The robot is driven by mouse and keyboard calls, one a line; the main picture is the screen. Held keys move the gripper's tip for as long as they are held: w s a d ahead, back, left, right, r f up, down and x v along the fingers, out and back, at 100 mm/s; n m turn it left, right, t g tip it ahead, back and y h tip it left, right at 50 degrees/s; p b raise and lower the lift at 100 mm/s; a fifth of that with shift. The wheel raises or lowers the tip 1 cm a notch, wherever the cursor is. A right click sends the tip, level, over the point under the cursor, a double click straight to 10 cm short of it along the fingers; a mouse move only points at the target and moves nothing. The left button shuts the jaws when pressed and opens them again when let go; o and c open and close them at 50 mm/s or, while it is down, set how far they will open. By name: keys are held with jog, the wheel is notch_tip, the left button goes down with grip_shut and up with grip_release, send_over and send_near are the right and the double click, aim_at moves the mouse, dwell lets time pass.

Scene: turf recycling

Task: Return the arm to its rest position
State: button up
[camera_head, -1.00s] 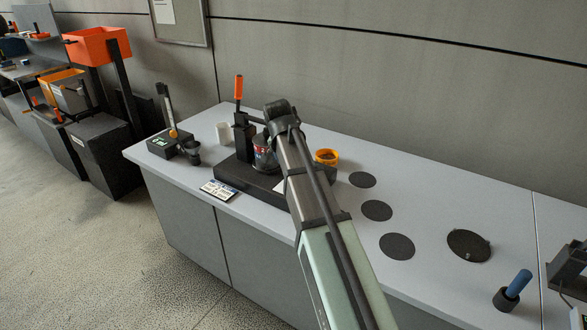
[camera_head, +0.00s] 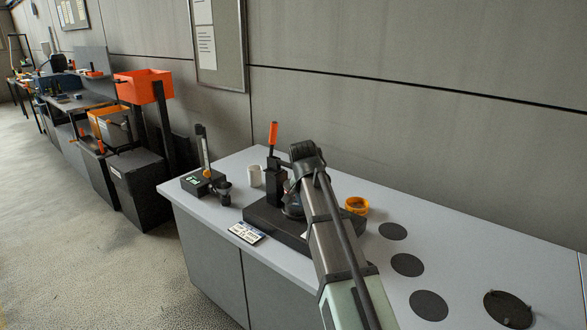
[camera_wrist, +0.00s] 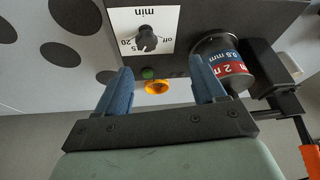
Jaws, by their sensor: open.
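My gripper (camera_wrist: 160,64) shows in the wrist view with its two blue fingers spread apart and nothing between them. A can-like sieve stack (camera_wrist: 216,62) with blue and red bands stands beside the right finger, apart from it as far as I can tell. In the head view my arm reaches over the black machine base (camera_head: 262,222), and its end hides my fingers and most of the stack. The base carries a white dial plate (camera_wrist: 138,18), with a knob, in the wrist view. A green button (camera_wrist: 148,73) lies beyond the fingertips.
An orange-handled lever (camera_head: 273,133) rises just left of my arm's end. A white cup (camera_head: 254,176) and a small black device (camera_head: 203,183) stand left. Flat dark discs (camera_head: 407,265) lie on the grey bench (camera_head: 330,180).

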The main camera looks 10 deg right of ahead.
jog(key=w+a+f+n+y, duration=0.2)
jog(key=a+f, duration=0.6)
jog(key=a, duration=0.3)
jog(key=w+a+f+n+y, duration=0.1)
jog(key=a+f+y, duration=0.2)
jog(key=a+f, duration=0.7)
notch_tip(320, 180, down, 8)
jog(key=s+a, duration=0.2)
jog(key=s, duration=0.1)
jog(key=s+d+f+n+g+h, duration=0.1)
jog(key=s+d+f+g, duration=0.1)
jog(key=s+d+f, duration=0.75)
jog(key=s+d+f+n+g+h, duration=0.1)
jog(key=s+d+f+g, duration=0.2)
jog(key=s+d+f, duration=0.7)
jog(key=s+d+f+g, duration=0.2)
jog(key=s+f, duration=0.2)
jog(key=s, duration=0.7)
jog(key=s+d+f+n+g, duration=0.1)
jog(key=s+f, duration=0.4)
jog(key=s, duration=0.5)
jog(key=s+d+f+g, duration=0.2)
jog(key=s+f, duration=0.3)
jog(key=s, duration=0.6)
jog(key=shift+s+d+n+g+h, duration=0.3)
jog(key=shift+s+d+n+h, duration=0.1)
jog(key=shift+d, duration=0.35)
jog(key=shift+f, duration=0.1)
